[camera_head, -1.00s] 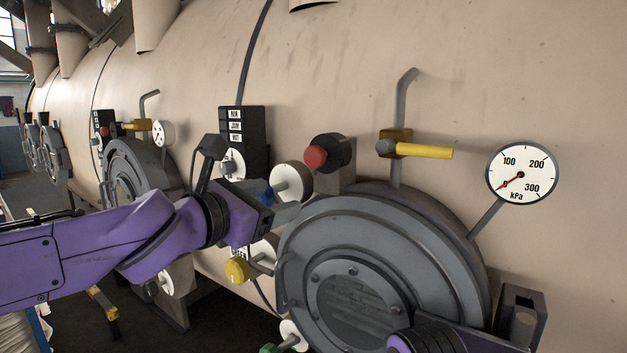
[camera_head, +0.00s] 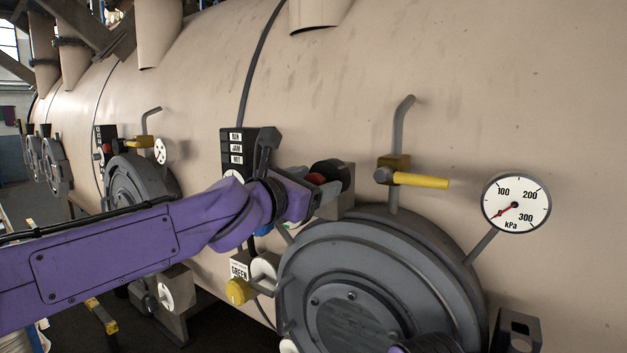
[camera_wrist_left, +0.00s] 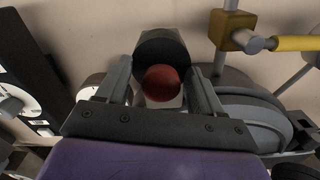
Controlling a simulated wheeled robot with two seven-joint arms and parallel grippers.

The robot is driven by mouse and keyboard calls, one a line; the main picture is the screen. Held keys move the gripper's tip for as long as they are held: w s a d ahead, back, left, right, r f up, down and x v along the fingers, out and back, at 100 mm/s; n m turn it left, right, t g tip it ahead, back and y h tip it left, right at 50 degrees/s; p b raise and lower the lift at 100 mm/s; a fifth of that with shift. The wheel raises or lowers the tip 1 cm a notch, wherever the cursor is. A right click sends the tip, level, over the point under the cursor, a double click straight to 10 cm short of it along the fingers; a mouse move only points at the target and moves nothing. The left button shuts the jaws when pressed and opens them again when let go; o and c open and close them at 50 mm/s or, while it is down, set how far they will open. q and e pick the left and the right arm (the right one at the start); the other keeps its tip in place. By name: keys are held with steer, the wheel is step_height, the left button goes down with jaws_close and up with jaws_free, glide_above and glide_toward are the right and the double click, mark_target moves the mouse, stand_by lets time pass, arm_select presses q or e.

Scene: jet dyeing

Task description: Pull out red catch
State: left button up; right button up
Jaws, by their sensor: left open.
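The red catch (camera_head: 316,179) is a round red knob on a black cylindrical mount (camera_head: 331,170) fixed to the beige tank wall. In the head view my left gripper (camera_head: 318,184) is in front of it and partly covers it. In the left wrist view the red catch (camera_wrist_left: 162,83) lies between the two grey fingers of my open left gripper (camera_wrist_left: 160,88), with visible gaps on both sides. The black mount (camera_wrist_left: 160,48) shows behind it. Whether the fingers touch the knob is not visible. My right gripper is not seen.
A round grey hatch (camera_head: 375,285) is below the catch. A yellow-handled valve (camera_head: 420,180) and a pressure gauge (camera_head: 516,203) are to the right. A black label panel (camera_head: 238,150) is to the left. A yellow knob (camera_head: 238,291) is lower left.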

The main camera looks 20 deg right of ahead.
arm_select(q)
jaws_close()
steer(key=shift+b+v, duration=0.45)
steer(key=shift+v, duration=0.8)
steer(key=shift+c, duration=0.7)
jaws_free()
steer(key=shift+o, duration=0.7)
steer(key=shift+s+a, duration=0.1)
steer(key=shift+s, duration=0.05)
steer(key=shift+s+a, duration=0.1)
